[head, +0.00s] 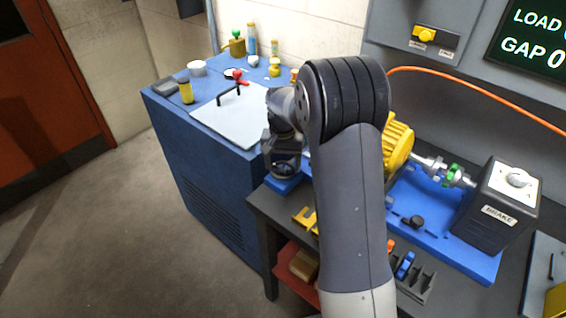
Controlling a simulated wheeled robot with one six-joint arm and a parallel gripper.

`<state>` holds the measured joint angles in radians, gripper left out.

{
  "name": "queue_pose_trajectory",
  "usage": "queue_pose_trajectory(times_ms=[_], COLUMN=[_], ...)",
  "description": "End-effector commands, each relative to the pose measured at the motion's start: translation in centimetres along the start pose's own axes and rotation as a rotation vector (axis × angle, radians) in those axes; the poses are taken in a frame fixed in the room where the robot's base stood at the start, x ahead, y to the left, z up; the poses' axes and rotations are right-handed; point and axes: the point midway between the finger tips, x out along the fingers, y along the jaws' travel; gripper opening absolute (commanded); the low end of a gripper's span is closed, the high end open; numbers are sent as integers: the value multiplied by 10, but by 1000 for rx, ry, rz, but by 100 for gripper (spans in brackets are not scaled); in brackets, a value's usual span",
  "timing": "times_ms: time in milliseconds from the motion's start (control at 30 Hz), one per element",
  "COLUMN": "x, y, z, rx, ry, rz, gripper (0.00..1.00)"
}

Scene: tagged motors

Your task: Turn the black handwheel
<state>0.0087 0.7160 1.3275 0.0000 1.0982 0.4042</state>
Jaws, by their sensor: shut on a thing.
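My gripper (281,158) is left of my forearm, low over the left end of the blue base (430,226). It is shut on a dark round part that I take to be the black handwheel (287,169). The dark fingers and the dark part blend together, so the exact grip and the wheel's angle cannot be told. The yellow motor (398,143) stands on the base, partly hidden behind my arm. A silver shaft with a green coupling (454,171) lies between it and the black brake box (497,208).
A small black knob (414,222) sits on the base's front. A blue cabinet (212,193) at left carries a white panel with a black handle (233,94) and several small bottles. An orange cable (470,82) crosses behind. A display (530,42) reads LOAD and GAP, cut off.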

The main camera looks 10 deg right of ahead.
Motion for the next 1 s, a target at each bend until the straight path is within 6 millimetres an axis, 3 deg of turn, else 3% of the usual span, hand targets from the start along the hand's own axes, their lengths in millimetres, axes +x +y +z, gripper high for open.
queue_pose_trajectory(times_ms=[1000], x=[-1], y=[-4], z=[2], rx=[-966], ry=[2], rz=[0], gripper=[45])
